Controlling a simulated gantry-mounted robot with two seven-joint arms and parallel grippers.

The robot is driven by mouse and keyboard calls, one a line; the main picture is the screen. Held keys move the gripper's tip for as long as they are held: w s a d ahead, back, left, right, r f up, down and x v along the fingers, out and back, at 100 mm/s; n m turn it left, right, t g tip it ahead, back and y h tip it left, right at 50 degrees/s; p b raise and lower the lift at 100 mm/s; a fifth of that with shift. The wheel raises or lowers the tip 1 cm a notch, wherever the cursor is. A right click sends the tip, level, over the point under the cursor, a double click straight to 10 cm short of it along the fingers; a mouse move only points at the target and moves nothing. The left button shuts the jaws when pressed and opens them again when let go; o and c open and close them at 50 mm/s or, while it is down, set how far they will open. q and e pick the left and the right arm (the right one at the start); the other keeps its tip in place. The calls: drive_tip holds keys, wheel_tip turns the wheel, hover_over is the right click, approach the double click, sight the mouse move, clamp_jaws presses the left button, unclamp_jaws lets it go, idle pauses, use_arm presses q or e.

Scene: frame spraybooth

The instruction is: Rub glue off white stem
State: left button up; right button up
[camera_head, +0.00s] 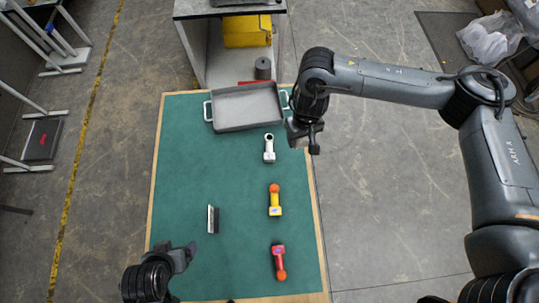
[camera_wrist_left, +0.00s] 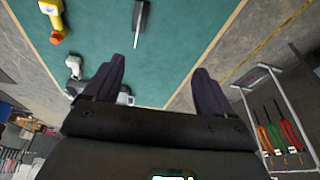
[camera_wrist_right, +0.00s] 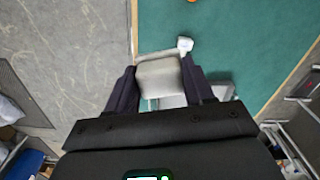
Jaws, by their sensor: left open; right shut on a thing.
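The white stem (camera_head: 269,148) lies on the green mat just below the grey tray, with a dark round opening at its upper end. It also shows in the left wrist view (camera_wrist_left: 73,66) and right wrist view (camera_wrist_right: 185,44). I cannot make out glue on it. My right gripper (camera_head: 308,143) is right of the white stem, over the table's right edge. It is shut on a pale grey block (camera_wrist_right: 158,78), which is apart from the stem in the picture. My left gripper (camera_head: 184,257) is open and empty over the mat's lower left.
A grey tray (camera_head: 246,107) with white handles sits at the mat's far end. A yellow stem with an orange ball (camera_head: 275,205) and a red one (camera_head: 278,258) lie along the right side. A dark-and-white brush-like tool (camera_head: 212,219) lies left.

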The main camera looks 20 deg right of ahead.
use_arm(q)
drive_tip(key=shift+c, duration=0.2)
